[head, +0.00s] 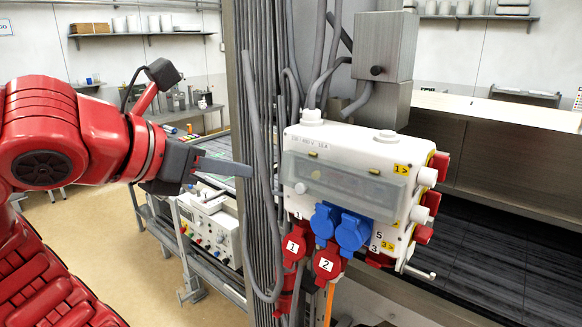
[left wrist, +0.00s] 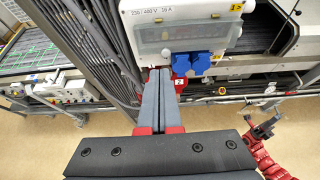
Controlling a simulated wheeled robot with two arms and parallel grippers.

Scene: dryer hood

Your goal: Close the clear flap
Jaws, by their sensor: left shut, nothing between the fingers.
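The clear flap (head: 345,182) is on the front of a white power socket box (head: 300,143) in the head view. It lies across the box's front window, above two blue sockets. It looks slightly tilted out at its lower edge, but I cannot tell how far. In the left wrist view the flap (left wrist: 165,38) shows beyond my fingers. My left gripper (head: 248,170) is shut and empty, pointing right, with its tips just left of the box and apart from the flap. My right gripper (left wrist: 264,130) shows small and dark at the right in the wrist view; its fingers are unclear.
Blue sockets (head: 353,232) and red plugs (head: 327,263) stick out below the flap. Grey cables (head: 262,130) and a metal post stand left of the box. A grey switch box (head: 385,45) is above. A white instrument (head: 208,225) stands on a cart behind.

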